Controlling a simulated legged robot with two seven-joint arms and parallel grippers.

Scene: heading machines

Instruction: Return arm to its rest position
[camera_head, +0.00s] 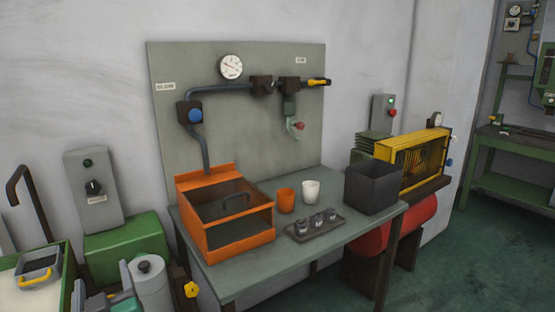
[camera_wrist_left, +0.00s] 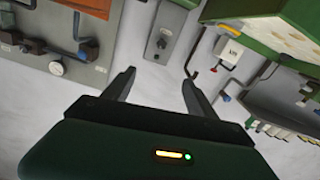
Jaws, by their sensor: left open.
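My left gripper (camera_wrist_left: 158,85) shows in the left wrist view with its two dark fingers spread wide apart. Nothing is between the fingers, only the pale wall behind them. Its dark green body fills the bottom of that view, with a small yellow light bar and a green light. In the head view I cannot make out its fingers clearly. My right gripper is in neither view.
A grey-green bench (camera_head: 265,275) holds an orange box (camera_head: 215,250), an orange cup (camera_head: 286,200), a white cup (camera_head: 311,191), a small parts tray (camera_head: 298,237) and a dark bin (camera_head: 373,188). A grey switch box (camera_head: 92,192) is on the wall. The right floor (camera_head: 450,265) is clear.

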